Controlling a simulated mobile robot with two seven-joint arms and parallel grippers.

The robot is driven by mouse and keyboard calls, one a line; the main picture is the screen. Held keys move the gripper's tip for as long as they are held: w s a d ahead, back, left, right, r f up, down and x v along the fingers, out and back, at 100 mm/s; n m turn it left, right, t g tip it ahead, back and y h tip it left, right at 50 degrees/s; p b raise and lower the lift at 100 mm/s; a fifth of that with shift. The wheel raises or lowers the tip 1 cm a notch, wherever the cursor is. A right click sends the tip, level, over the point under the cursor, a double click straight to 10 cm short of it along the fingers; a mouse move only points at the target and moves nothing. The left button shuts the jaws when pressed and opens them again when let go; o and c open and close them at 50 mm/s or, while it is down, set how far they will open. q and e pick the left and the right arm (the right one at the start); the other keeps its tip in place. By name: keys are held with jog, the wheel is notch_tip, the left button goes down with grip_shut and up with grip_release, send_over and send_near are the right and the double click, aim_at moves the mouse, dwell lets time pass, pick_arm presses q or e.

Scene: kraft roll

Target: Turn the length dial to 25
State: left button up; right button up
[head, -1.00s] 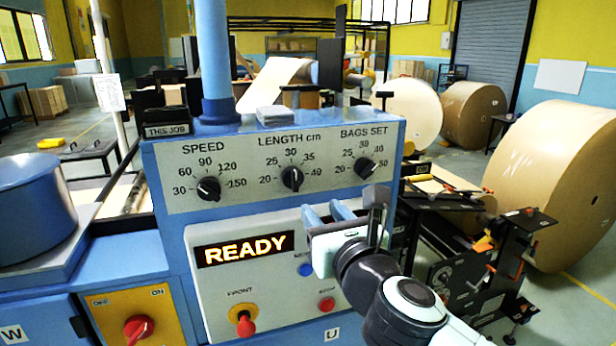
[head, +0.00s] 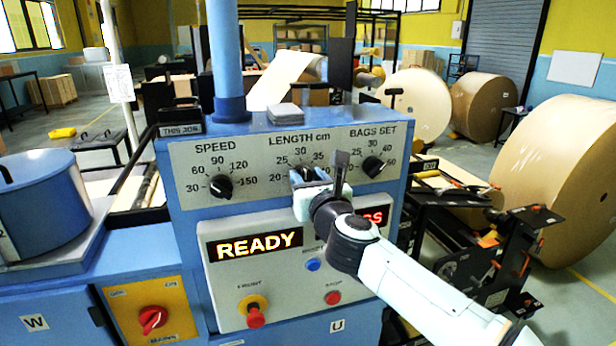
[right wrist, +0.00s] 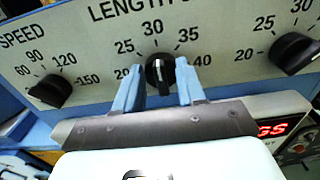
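The length dial (right wrist: 160,74) is a black knob with a white pointer line, under the LENGTH cm scale marked 20 to 40. Its pointer looks to stand near 30. In the head view, my right gripper (head: 308,176) is in front of this dial and hides most of it. In the right wrist view, the two pale blue fingers of my right gripper (right wrist: 158,84) stand on either side of the knob, with a narrow gap seeming to show at each side. My left gripper is not in view.
The speed dial (head: 219,187) is left of the length dial and the bags set dial (head: 373,166) is right of it. Below are the READY display (head: 255,246), a blue button (head: 313,265), and red buttons, one labelled FRONT (head: 255,317) and one STOP (head: 333,298).

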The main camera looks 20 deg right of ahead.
grip_shut()
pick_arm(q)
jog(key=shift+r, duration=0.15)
pick_arm(e)
jog(key=shift+n, duration=0.3)
jog(key=n, duration=0.1)
jog(key=n+p, duration=0.1)
jog(key=n, duration=0.2)
jog(key=shift+a, duration=0.25)
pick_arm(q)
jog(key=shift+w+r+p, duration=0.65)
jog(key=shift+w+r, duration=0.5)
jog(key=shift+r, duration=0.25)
pick_arm(e)
jog(key=shift+a+f+n, duration=0.1)
jog(key=shift+a+n, duration=0.05)
jog(key=shift+n, duration=1.95)
grip_release()
